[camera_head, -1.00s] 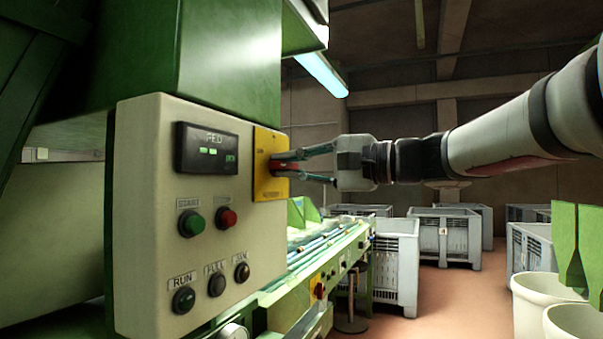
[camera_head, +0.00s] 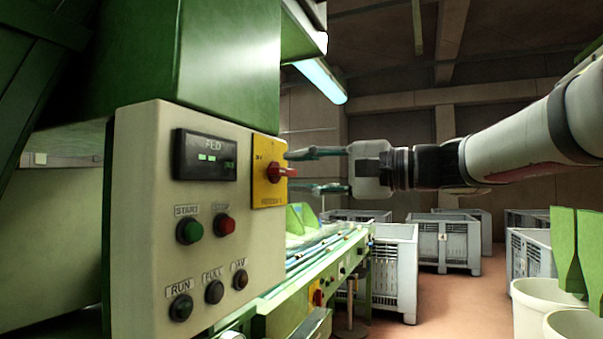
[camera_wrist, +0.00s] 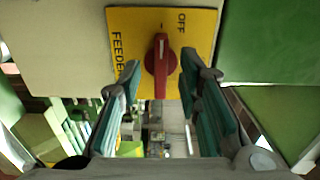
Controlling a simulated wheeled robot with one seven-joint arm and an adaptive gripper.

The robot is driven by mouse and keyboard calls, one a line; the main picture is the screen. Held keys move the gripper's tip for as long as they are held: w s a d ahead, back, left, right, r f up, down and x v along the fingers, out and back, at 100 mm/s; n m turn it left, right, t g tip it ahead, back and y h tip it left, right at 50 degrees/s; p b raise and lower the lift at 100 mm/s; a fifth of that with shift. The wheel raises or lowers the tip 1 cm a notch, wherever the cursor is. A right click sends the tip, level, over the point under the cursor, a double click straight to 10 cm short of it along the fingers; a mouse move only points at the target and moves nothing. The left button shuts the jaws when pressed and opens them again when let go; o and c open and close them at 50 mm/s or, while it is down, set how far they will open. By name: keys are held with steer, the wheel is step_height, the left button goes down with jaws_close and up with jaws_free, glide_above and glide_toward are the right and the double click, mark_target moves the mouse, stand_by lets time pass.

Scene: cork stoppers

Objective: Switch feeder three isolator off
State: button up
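The red isolator handle (camera_head: 277,172) sits on a yellow plate (camera_head: 266,196) on the panel's right-hand face. The plate's lower lettering seems to read "FEEDER", with a blurred end. In the wrist view the red handle (camera_wrist: 161,68) stands upright in the picture. Its white mark points up to a small tick, with OFF printed just right of it on the yellow plate (camera_wrist: 128,22). My gripper (camera_head: 318,171) is open and empty, a little to the right of the handle. In the wrist view its fingers (camera_wrist: 161,97) lie either side of the handle, apart from it.
A green conveyor (camera_head: 310,262) runs behind. Grey crates (camera_head: 392,270) stand beyond. Free air surrounds my gripper on the right.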

steer(key=v, duration=0.9)
steer(key=shift+d, duration=0.2)
steer(key=s+f+n+g+h, duration=0.3)
steer(key=s+f+h, duration=0.6)
steer(key=s+f, duration=1.15)
steer(key=s+d+f+g+h, duration=0.3)
steer(key=s+d+f+h, duration=0.5)
steer(key=s+d+f, duration=0.65)
step_height(320, 180, up, 24)
steer(key=w+a+t+p, duration=0.1)
steer(key=t+p, duration=0.3)
steer(key=p, duration=1.9)
steer(key=shift+w+n, duration=0.4)
